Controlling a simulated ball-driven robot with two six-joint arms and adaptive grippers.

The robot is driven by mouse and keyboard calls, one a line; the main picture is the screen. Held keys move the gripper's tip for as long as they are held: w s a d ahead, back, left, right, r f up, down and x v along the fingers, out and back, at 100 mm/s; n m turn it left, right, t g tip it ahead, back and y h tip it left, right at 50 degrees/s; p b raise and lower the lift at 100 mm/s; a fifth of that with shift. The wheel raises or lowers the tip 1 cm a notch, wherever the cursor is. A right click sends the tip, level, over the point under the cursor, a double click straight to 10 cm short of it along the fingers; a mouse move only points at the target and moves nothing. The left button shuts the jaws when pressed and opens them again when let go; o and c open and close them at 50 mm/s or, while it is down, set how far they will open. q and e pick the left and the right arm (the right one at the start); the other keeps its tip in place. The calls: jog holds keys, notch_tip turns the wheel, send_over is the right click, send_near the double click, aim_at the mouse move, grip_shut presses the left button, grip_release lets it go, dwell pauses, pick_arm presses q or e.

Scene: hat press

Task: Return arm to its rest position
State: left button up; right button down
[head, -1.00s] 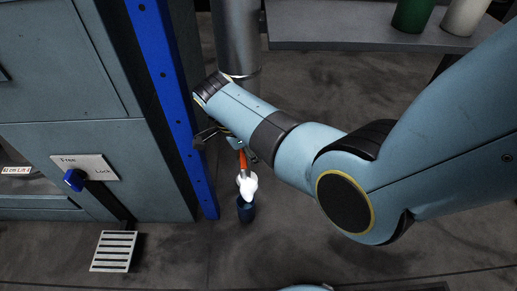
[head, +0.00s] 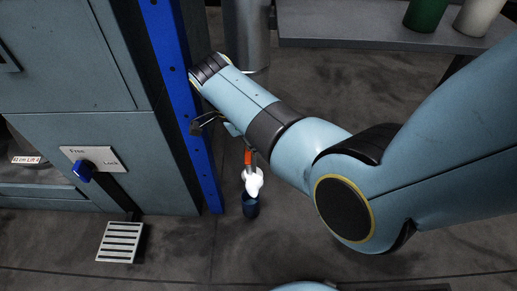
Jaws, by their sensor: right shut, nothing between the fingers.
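My right arm comes in from the right and bends at a large blue joint, with its wrist towards the upper middle. My right gripper (head: 205,123) shows only in part under the wrist, beside the blue upright (head: 180,95). It is shut and no object shows in it. The rest of the gripper is hidden by the wrist. My left gripper is not in view.
A small white and dark-blue item (head: 251,205) shows below my wrist. A shelf (head: 340,30) holds green and white containers.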

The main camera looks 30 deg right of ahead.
jog(key=shift+v, duration=2)
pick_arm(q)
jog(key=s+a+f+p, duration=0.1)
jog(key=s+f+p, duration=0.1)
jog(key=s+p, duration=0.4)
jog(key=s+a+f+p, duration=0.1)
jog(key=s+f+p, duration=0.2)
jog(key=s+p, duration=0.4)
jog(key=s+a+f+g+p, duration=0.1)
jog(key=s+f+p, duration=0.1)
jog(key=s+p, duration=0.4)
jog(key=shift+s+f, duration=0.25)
pick_arm(e)
jog(key=s+d+f+n+y, duration=0.1)
jog(key=s+d+f+n, duration=0.2)
jog(key=s+n, duration=0.4)
jog(key=s+d+f+n+t, duration=0.1)
jog(key=s+d+f+n, duration=0.2)
jog(key=s, duration=2.2)
jog(key=s+d+f+n+y, duration=0.1)
jog(key=s+d+f+n, duration=0.2)
jog(key=s+n, duration=0.9)
jog(key=s+f, duration=0.2)
jog(key=s, duration=0.2)
jog(key=shift+s+d+t+y, duration=0.2)
jog(key=shift+t+y, duration=0.1)
